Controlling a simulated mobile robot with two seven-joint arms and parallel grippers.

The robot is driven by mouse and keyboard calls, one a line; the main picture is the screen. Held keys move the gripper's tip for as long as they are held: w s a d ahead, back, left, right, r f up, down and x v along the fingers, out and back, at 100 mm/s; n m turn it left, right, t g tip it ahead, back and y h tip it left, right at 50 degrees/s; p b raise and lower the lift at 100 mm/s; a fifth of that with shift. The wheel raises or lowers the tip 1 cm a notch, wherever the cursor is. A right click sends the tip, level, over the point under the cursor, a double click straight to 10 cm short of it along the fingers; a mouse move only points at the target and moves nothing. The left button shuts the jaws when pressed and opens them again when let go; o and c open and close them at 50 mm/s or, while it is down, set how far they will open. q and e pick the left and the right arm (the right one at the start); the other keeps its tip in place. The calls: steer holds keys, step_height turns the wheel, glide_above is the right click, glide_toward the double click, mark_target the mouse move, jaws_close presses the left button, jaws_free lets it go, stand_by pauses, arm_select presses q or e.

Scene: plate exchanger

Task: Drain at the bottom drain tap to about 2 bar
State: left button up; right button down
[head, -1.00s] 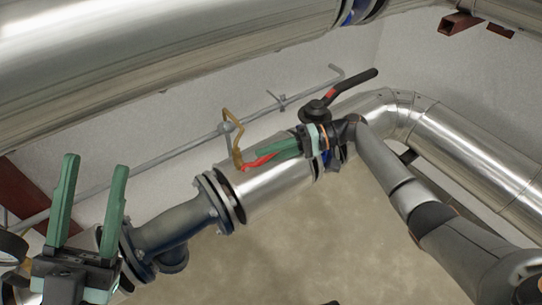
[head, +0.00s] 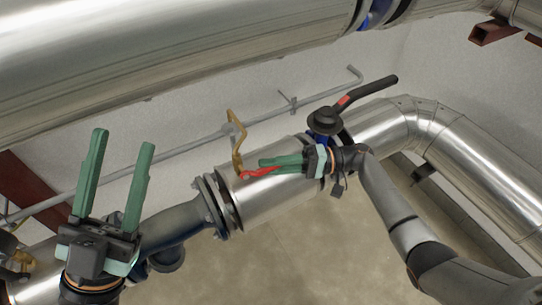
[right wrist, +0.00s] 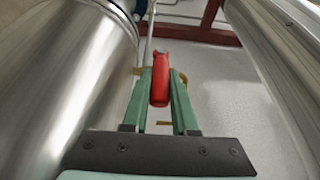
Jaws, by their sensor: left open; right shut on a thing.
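The drain tap's red lever (head: 258,173) shows in the head view beside a brass-coloured bent pipe (head: 237,148), in front of the steel-clad pipe. My right gripper (head: 262,167) is shut on the red lever. The right wrist view shows the red lever (right wrist: 160,82) between the green fingers of my right gripper (right wrist: 160,75). The tap body is small and partly hidden there. My left gripper (head: 120,165) is open and empty at the left, fingers pointing up. No pressure reading is legible.
A valve with a black lever (head: 367,93) sits just above and right of my right gripper. A large clad pipe (head: 180,60) crosses the top. A thin grey pipe (head: 180,150) runs along the wall. A dark flanged pipe (head: 180,225) lies right of my left gripper.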

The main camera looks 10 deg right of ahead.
steer(key=shift+s+d+f, duration=0.1)
steer(key=shift+d+f, duration=0.05)
steer(key=shift+f, duration=0.05)
stand_by(0.4)
steer(key=c, duration=1)
jaws_free()
steer(key=o, duration=0.3)
steer(key=shift+r, duration=0.1)
steer(key=d, duration=1.2)
steer(key=shift+s+d, duration=0.25)
